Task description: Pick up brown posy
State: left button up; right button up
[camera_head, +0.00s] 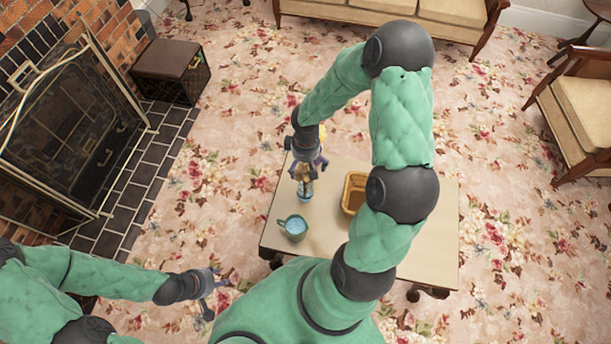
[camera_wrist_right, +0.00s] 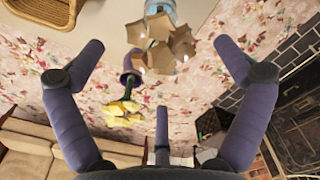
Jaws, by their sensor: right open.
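The brown posy (camera_head: 304,176) is a bunch of brown, angular paper-like blooms in a light blue pot (camera_head: 304,196) on the table. In the right wrist view the brown posy (camera_wrist_right: 160,46) is ahead of the open fingers, near the top middle, with part of its pot (camera_wrist_right: 160,8) at the top edge. My right gripper (camera_head: 306,162) is above the posy, open and empty, its purple fingers spread wide. My left gripper (camera_head: 214,287) hangs over the carpet at the lower left, away from the table; its finger opening is too small to judge.
The beige table (camera_head: 400,255) also holds a teal mug (camera_head: 293,228) and a wicker basket (camera_head: 352,192). A yellow flower (camera_wrist_right: 123,110) in a purple pot (camera_wrist_right: 131,62) stands close to the brown posy. A fireplace, sofa and chair surround open carpet.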

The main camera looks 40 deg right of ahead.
aim_at(307, 173)
notch_tip(307, 173, down, 6)
jog(key=b, duration=0.3)
jog(key=shift+s+d, duration=0.15)
jog(key=shift+r, duration=0.1)
jog(key=c, duration=1)
